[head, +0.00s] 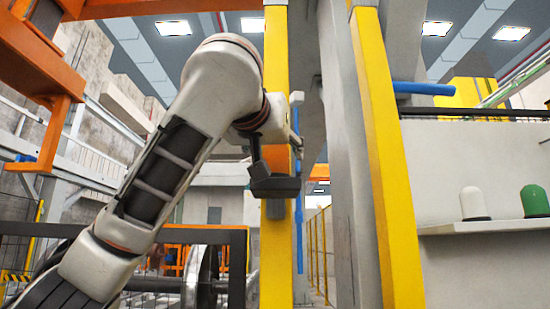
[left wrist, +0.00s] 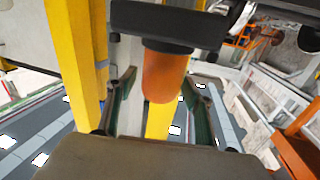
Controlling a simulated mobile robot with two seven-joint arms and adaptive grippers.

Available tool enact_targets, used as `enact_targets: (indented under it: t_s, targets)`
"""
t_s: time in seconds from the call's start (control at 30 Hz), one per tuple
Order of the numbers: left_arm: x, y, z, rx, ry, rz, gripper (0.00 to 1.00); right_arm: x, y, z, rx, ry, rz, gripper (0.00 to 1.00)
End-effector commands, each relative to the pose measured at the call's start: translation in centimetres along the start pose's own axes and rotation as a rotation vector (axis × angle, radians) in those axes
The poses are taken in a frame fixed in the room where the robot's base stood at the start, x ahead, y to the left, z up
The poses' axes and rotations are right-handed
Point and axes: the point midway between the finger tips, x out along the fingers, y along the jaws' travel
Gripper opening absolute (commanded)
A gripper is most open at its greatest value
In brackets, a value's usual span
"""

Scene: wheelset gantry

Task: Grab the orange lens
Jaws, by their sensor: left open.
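The orange lens (left wrist: 162,78) is a rounded orange cylinder on a black mount (left wrist: 165,25) in the left wrist view. In the head view the orange lens (head: 278,159) stands over its black mount (head: 273,186), in front of a yellow post. My left gripper (head: 277,143) is at the lens, partly hidden by its own wrist. In the left wrist view, the open fingers of my left gripper (left wrist: 160,85) appear on either side of the lens, with gaps at both sides. Contact is not visible. My right gripper is not in view.
Yellow posts (head: 385,160) stand close at the right of my arm. Orange metalwork (head: 45,60) is at upper left. A shelf (head: 485,227) at right bears a white-domed lamp (head: 475,203) and a green-domed one (head: 535,201). Metal wheels (head: 200,275) are low behind my arm.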

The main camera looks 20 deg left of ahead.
Motion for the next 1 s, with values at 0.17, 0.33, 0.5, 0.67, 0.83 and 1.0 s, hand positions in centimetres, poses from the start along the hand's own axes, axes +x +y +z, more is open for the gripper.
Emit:
enact_targets:
  t_s: [0.17, 0.33, 0.5, 0.67, 0.83, 1.0]
  targets:
    - [0.0, 0.0, 0.1, 0.000, 0.000, 0.000, 0.46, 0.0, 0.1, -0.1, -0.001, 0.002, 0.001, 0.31]
    - [0.0, 0.0, 0.1, 0.000, 0.000, 0.000, 0.08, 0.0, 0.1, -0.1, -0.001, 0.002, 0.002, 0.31]
    - [0.0, 0.0, 0.0, 0.000, 0.000, 0.000, 0.08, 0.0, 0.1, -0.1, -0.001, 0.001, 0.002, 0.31]
    - [-0.1, 0.0, -0.1, 0.000, 0.001, 0.000, 0.08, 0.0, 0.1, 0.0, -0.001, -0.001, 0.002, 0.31]
    - [-0.1, -0.1, -1.1, -0.002, 0.001, 0.000, 0.08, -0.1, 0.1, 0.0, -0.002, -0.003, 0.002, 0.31]
    - [-0.2, -0.2, -3.9, -0.003, 0.002, 0.001, 0.08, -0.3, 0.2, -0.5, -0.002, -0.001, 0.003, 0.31]
